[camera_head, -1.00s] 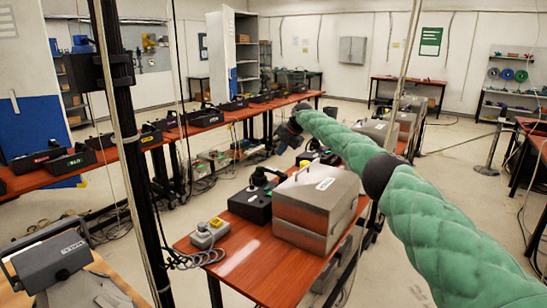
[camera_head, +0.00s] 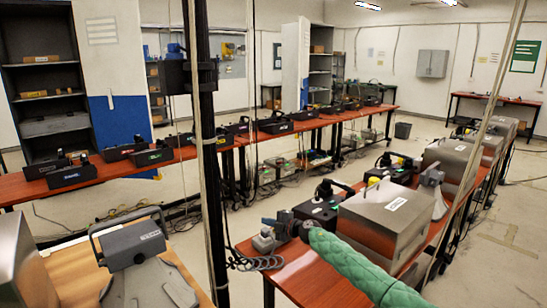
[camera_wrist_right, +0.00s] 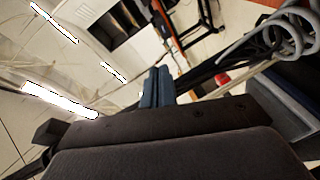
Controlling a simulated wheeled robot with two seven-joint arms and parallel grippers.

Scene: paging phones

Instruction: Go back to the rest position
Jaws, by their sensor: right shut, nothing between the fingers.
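My right arm, in a green quilted sleeve, comes in from the bottom right of the head view. Its dark wrist and gripper (camera_head: 283,226) show above the near end of the red table in the middle. In the right wrist view the two blue-grey fingers (camera_wrist_right: 156,88) lie together with nothing between them. Whether the gripper touches the small grey box (camera_head: 265,241) behind it cannot be told. My left arm and gripper are not in view.
The red table (camera_head: 290,280) carries a grey metal case (camera_head: 385,222) and several black phones. A long red bench (camera_head: 130,165) with black trays runs behind. A black post (camera_head: 207,150) stands at left centre. A grey device (camera_head: 133,245) sits on a wooden table at lower left.

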